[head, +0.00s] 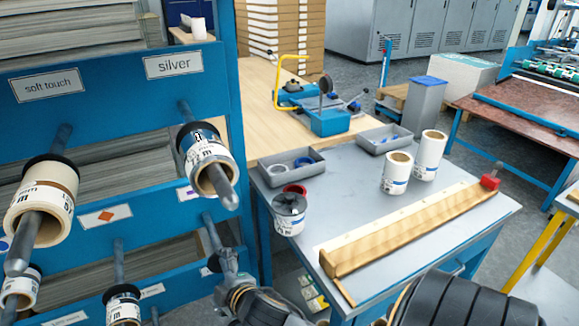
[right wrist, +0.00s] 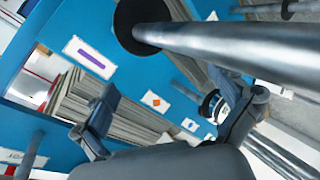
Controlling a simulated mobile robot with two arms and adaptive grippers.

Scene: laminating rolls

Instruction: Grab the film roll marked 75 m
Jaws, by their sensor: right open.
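Several film rolls show in the head view, and I cannot read for certain which is marked 75 m. One roll (head: 207,158) hangs on the peg under the "silver" sign, another (head: 45,200) under "soft touch". Lower rolls hang at the left edge (head: 20,288) and at the bottom (head: 123,305). A roll (head: 290,215) stands at the table's left end, and two white rolls (head: 397,172) (head: 430,156) stand farther back. My right gripper (head: 222,258) is below the silver roll, apart from it. In the right wrist view its spread fingers (right wrist: 170,118) hold nothing. My left gripper is not in view.
The blue rack (head: 140,75) has protruding metal pegs; one large peg (right wrist: 240,50) crosses the right wrist view close to the camera. The grey table (head: 340,195) carries trays (head: 292,169) and a long wooden bar (head: 410,228). The floor right of the table is partly clear.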

